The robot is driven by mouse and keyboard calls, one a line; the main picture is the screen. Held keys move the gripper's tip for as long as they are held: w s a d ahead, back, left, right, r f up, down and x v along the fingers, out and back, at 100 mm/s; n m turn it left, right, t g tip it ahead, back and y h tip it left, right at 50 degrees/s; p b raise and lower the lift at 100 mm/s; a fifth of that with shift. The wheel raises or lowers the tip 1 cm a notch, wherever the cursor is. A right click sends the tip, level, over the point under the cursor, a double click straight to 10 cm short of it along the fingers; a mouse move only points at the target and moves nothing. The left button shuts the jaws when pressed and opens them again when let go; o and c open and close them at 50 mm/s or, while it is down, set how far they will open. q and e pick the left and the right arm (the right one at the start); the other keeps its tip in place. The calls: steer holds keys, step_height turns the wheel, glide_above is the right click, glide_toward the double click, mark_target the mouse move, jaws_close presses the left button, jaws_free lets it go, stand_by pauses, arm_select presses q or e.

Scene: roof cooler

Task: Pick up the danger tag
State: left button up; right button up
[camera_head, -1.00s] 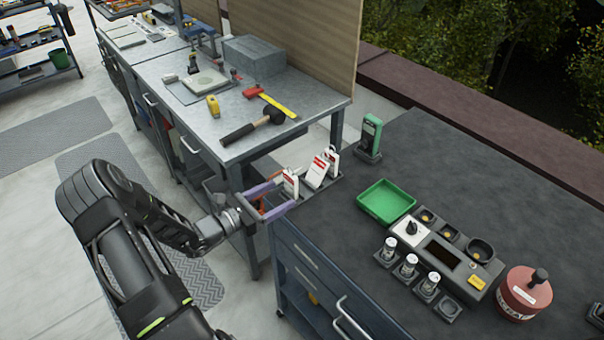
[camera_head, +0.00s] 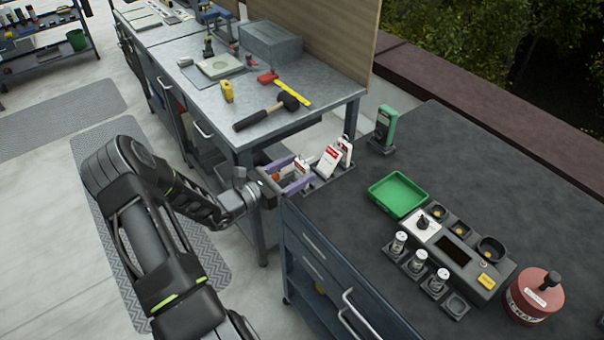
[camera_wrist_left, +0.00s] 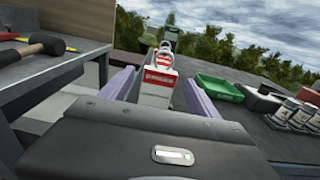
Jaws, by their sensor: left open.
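White tags with red headers stand in a dark rack at the near-left corner of the dark worktop. The nearest tag (camera_head: 301,166) is at the left end; its lettering is too small to read. It also shows upright in the left wrist view (camera_wrist_left: 158,83), with a loop at its top. My left gripper (camera_head: 300,174) has purple fingers, open on either side of this tag. In the left wrist view the fingers (camera_wrist_left: 157,90) flank the tag with gaps; the tag's lower part is hidden behind the gripper body. My right gripper is not in view.
Two more tags (camera_head: 328,161) (camera_head: 345,148) stand close to the right in the rack. A metal bench (camera_head: 320,95) with a mallet (camera_head: 266,112) stands behind the gripper.

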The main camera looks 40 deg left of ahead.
arm_select(q)
steer(key=b+x, duration=0.1)
steer(key=x, duration=0.3)
steer(key=shift+w+f+b, duration=0.2)
steer(key=shift+w+b, duration=0.05)
steer(key=shift+b, duration=0.1)
steer(key=shift+w+d+r, duration=0.1)
steer(key=shift+w, duration=0.25)
steer(key=shift+c, duration=0.4)
jaws_close()
step_height(320, 180, up, 10)
steer(key=p, duration=0.5)
stand_by(0.3)
